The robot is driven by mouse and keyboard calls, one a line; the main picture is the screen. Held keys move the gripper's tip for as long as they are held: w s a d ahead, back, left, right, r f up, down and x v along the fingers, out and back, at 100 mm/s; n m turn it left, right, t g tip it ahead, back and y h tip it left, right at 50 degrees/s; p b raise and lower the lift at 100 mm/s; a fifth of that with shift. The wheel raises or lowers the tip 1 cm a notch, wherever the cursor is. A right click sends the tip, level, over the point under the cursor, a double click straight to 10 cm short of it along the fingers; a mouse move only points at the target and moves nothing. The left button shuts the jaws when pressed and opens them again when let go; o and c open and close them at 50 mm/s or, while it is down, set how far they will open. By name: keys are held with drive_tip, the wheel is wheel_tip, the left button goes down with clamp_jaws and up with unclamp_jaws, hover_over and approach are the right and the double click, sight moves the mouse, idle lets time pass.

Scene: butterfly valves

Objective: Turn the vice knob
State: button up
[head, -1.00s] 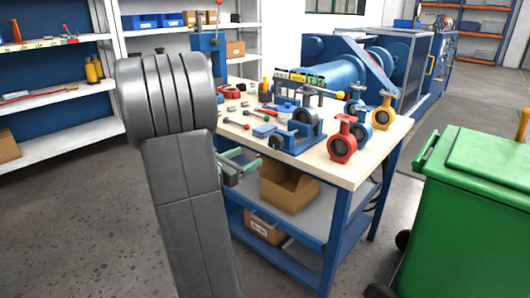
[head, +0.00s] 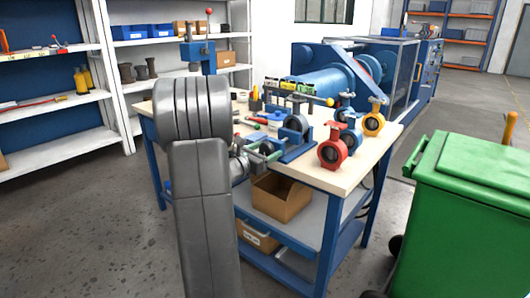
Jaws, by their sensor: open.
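The blue vice (head: 297,150) stands near the front edge of the workbench (head: 340,179), with a round, dark-centred valve part at it. Its knob is on the left side, where my gripper and arm largely hide it. My gripper (head: 264,150) has green fingers and is open, pointing right at the vice's left side. The fingers look close to the knob, but I cannot tell whether they touch it or are around it. My grey arm hides the bench's left part.
Red (head: 333,150), blue (head: 350,136) and yellow (head: 374,122) butterfly valves stand right of the vice. Small tools lie behind it. A green bin (head: 465,200) stands at right. A cardboard box (head: 280,197) sits on the lower shelf. White shelves (head: 60,110) stand at left.

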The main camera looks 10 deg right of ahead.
drive_tip(key=c, duration=1)
drive_tip(key=shift+n, duration=0.3)
